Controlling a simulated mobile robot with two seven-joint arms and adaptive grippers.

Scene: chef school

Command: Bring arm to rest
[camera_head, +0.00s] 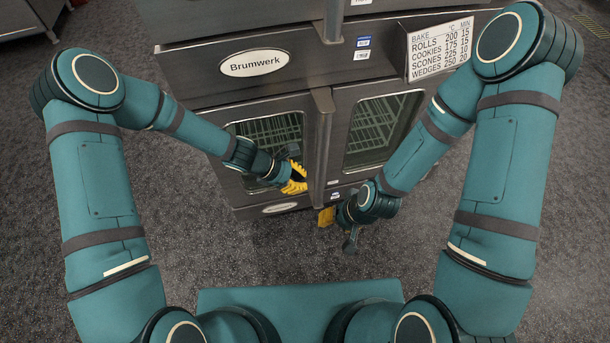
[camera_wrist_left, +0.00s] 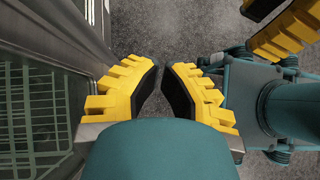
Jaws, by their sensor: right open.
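My left gripper (camera_head: 295,180) has yellow fingers and is in front of the left glass door of the steel oven, close to it in the picture. In the left wrist view its two fingers (camera_wrist_left: 163,70) slant toward each other, with a narrow strip of floor between the tips. I see nothing held between them. My right gripper (camera_head: 327,216) is lower, near the foot of the oven, its fingers partly hidden by its own wrist. The left wrist view shows its yellow fingers (camera_wrist_left: 285,28) apart and empty at the top right.
The steel oven (camera_head: 200,105) has a left glass door (camera_head: 268,128) and a right glass door (camera_head: 385,128), with racks behind both. A baking chart (camera_head: 440,47) is on its upper front at the right. The speckled floor (camera_head: 250,250) between the oven and my base is clear.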

